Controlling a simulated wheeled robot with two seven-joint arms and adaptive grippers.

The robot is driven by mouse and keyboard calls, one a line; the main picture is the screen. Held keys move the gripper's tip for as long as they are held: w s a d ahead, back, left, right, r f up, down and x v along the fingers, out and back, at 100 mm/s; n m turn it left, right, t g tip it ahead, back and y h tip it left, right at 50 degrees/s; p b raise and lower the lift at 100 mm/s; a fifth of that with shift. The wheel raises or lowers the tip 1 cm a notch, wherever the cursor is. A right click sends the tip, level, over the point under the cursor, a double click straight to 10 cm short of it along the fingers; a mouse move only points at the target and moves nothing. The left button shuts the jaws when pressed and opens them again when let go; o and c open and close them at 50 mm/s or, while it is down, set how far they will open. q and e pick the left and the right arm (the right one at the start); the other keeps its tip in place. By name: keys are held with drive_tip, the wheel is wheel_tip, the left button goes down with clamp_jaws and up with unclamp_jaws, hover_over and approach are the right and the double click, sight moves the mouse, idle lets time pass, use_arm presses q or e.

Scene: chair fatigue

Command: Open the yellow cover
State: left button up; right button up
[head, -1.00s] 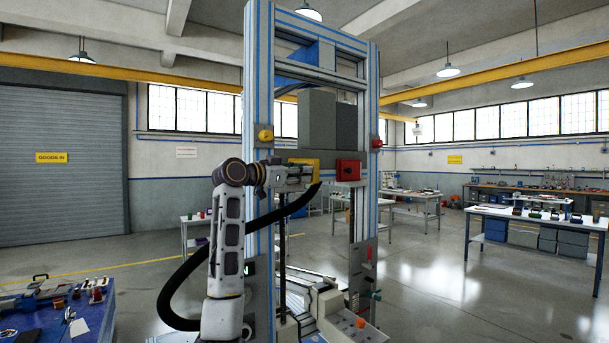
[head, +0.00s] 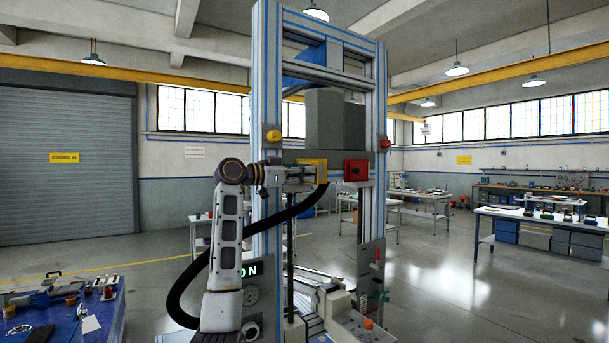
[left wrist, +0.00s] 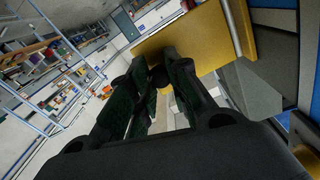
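The yellow cover (head: 319,164) is a small box-like piece on the front crossbar of the tall blue and grey frame, left of a red box (head: 356,170). In the left wrist view the yellow cover (left wrist: 208,38) is a broad flat plate just past the fingertips. My left gripper (head: 305,174) is at the cover's left side. In the left wrist view its dark fingers (left wrist: 159,68) come close together at the tips, by the plate's lower edge. A small dark part shows between them; whether they grip it is unclear. My right gripper is not in view.
The frame (head: 266,110) has a yellow button (head: 273,136) on its left post and a red one (head: 384,143) on its right. A blue table (head: 95,310) with tools stands at front left. Workbenches (head: 540,214) stand at right, with open floor (head: 440,265) before them.

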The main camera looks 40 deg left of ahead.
use_arm(q)
drive_tip(key=o, duration=0.4)
drive_tip(key=shift+r, duration=0.1)
drive_tip(key=shift+o, duration=0.2)
drive_tip(key=shift+s, duration=0.1)
drive_tip(key=v, duration=1.2)
drive_tip(key=shift+a, duration=0.1)
